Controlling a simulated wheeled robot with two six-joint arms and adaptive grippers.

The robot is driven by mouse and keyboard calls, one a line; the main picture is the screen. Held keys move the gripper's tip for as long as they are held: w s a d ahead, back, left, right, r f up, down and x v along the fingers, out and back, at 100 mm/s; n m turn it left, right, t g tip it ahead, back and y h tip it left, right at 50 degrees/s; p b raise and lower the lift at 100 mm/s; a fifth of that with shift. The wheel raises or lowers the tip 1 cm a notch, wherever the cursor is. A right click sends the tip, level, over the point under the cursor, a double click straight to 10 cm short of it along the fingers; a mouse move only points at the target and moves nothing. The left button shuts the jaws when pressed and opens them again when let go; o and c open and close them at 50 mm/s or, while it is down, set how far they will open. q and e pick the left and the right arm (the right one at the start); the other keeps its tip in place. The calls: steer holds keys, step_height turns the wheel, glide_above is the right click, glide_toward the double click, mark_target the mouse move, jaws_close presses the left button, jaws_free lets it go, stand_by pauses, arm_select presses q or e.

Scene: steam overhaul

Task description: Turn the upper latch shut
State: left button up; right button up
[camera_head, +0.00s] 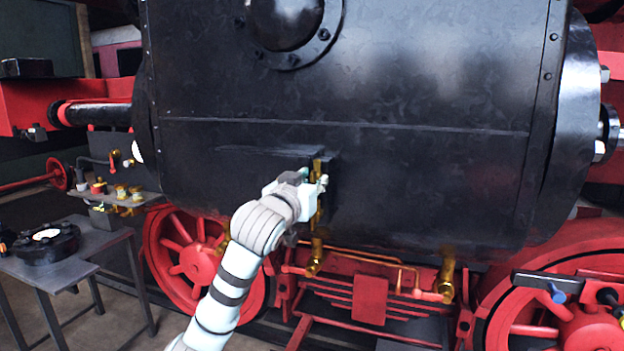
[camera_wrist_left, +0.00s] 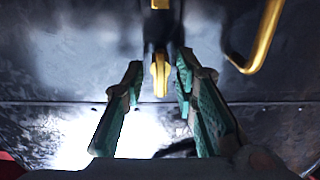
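The brass latch (camera_head: 318,166) sits on a dark upright mount on the side of the black cylinder casing, in the middle of the head view. My left gripper (camera_head: 314,184) is at it and hides part of it. In the left wrist view, my left gripper (camera_wrist_left: 160,68) is open, with its two green-padded fingers apart. A brass lever end (camera_wrist_left: 160,78) shows between the fingertips, with a visible gap to each finger. I cannot tell how far the latch is turned. My right gripper is not in view.
The black casing (camera_head: 430,170) fills the space behind the gripper. A curved brass rod (camera_wrist_left: 262,42) lies right of the fingers in the wrist view. Brass valves (camera_head: 446,278) and red wheels are below. A grey table (camera_head: 75,272) with parts stands at left.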

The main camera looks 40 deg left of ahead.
arm_select(q)
steer(key=shift+c, duration=0.6)
jaws_close()
